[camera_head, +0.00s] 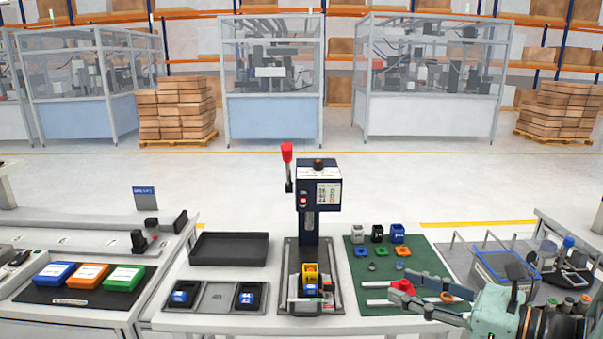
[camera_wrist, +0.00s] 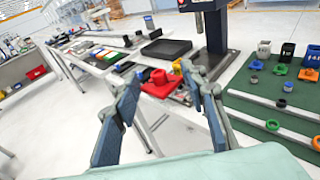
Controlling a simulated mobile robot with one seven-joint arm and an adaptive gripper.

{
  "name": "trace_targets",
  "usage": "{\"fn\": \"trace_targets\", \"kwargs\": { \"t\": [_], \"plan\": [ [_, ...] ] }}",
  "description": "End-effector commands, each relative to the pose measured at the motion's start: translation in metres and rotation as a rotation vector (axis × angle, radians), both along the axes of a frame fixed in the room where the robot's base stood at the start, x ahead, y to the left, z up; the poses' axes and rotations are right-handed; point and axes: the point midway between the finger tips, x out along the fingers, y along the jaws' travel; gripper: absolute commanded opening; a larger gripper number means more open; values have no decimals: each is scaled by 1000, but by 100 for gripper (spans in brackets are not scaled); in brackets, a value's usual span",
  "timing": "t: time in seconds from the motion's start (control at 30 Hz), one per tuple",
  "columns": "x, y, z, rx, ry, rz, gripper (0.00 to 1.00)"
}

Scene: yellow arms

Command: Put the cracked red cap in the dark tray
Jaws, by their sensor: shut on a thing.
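My gripper (camera_head: 402,287) is at the front of the green mat, to the right of the press. Its fingers are shut on the red cap (camera_head: 402,284), which sits between the fingertips. In the wrist view, the red cap (camera_wrist: 160,84) shows between the two finger ends of my gripper (camera_wrist: 160,80). A crack in it is too small to make out. The dark tray (camera_head: 230,249) is empty and lies on the table left of the press, apart from my gripper. It also shows in the wrist view (camera_wrist: 166,49).
The press (camera_head: 318,195), with a red-knobbed lever, stands between my gripper and the dark tray. A yellow and blue part (camera_head: 311,278) sits in it. The green mat (camera_head: 425,262) holds several small parts and light rods. A low black holder (camera_head: 217,297) with blue parts lies before the tray.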

Motion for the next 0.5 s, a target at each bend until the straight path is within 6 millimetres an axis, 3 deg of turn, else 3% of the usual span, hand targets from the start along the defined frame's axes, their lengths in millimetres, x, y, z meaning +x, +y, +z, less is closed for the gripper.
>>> {"fn": "trace_targets", "kwargs": {
  "t": [0.3,0.5],
  "plan": [
    [46,38,-67,5,4,87,29],
    [66,66,-107,4,6,128,29]
  ]
}}
